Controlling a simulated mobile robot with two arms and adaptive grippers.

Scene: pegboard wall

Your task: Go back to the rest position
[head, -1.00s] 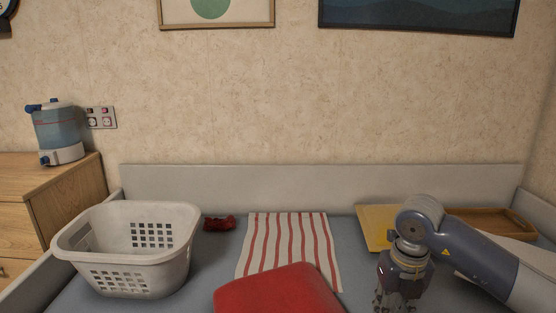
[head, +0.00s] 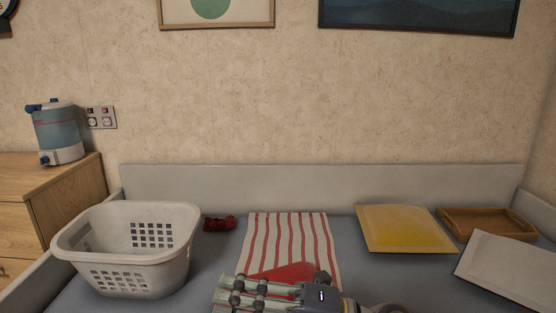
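My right gripper (head: 238,291) is at the bottom centre of the head view. Its fingers point left and its wrist is to their right. The view does not show clearly whether the fingers are open or shut. A red flat item (head: 290,272) shows just behind the gripper, over the near part of the striped cloth. The gripper hides most of it, and I cannot tell whether they touch. My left gripper is not in view.
A white laundry basket (head: 178,257) stands at left, with a small dark red item (head: 219,223) beside it. The red-and-white striped cloth (head: 290,235) lies in the middle. A yellow panel (head: 405,230), a wooden tray (head: 487,237) and a white panel (head: 505,265) are at right.

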